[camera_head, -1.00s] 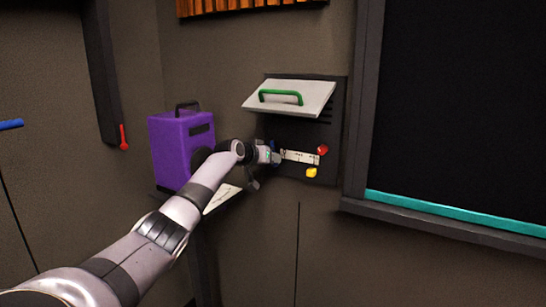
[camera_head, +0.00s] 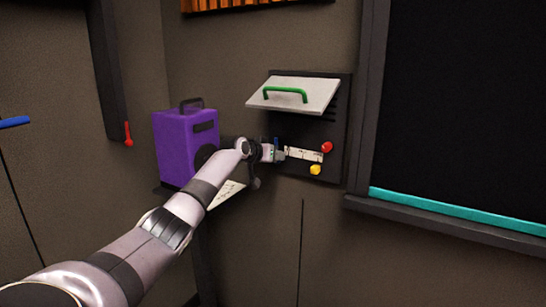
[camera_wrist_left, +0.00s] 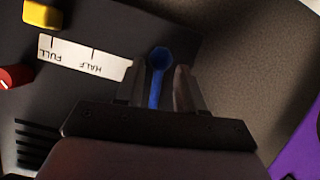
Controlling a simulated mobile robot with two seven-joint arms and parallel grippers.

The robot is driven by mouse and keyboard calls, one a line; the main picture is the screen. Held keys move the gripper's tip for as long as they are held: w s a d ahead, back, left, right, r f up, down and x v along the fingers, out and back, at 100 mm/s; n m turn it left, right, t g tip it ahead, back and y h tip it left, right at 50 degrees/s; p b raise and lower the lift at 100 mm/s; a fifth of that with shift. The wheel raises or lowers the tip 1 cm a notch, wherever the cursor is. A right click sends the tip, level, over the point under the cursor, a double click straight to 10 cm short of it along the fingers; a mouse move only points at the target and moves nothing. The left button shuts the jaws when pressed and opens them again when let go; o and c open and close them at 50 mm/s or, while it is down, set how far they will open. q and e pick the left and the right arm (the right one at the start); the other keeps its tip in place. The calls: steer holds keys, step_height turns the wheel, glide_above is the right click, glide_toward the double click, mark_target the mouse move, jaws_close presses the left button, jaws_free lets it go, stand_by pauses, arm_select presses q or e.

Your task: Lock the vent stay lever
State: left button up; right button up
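A blue lever (camera_wrist_left: 158,72) with a rounded head shows in the left wrist view, beside the white scale strip (camera_wrist_left: 84,58) marked HALF and FULL. My left gripper (camera_wrist_left: 161,82) has its two fingers apart, one on each side of the lever, with a gap visible on the right. Whether the left finger touches it I cannot tell. In the head view my left gripper (camera_head: 280,154) is at the left end of the scale strip (camera_head: 304,154) and mostly hides the lever. Above it, the pale vent flap (camera_head: 313,93) with a green handle (camera_head: 285,92) stands tilted outward. My right gripper is not in view.
A red knob (camera_head: 327,147) and a yellow knob (camera_head: 316,170) sit at the strip's right end on the dark panel (camera_head: 335,125). A purple box (camera_head: 176,150) stands close to the left of my forearm. A dark framed board (camera_head: 460,110) is on the right.

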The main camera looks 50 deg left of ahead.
arm_select(q)
steer(key=b+v, duration=0.1)
steer(key=v, duration=0.6)
stand_by(0.6)
stand_by(0.5)
steer(key=s+d+f+m+g+h, duration=0.1)
steer(key=s+d+f+m+h, duration=0.15)
steer(key=d+f, duration=0.95)
steer(key=s+d+f+m+g+h, duration=0.1)
steer(key=s+d+f+m, duration=0.15)
steer(key=d+f, duration=0.95)
steer(key=s+d+f+m+h, duration=0.1)
steer(key=s+d+f, duration=0.6)
steer(key=s+d, duration=0.2)
steer(key=s+d+f+m+h, duration=0.1)
steer(key=s+d+f, duration=0.6)
steer(key=s+d, duration=0.3)
steer(key=s, duration=0.3)
steer(key=shift+s+p, duration=0.3)
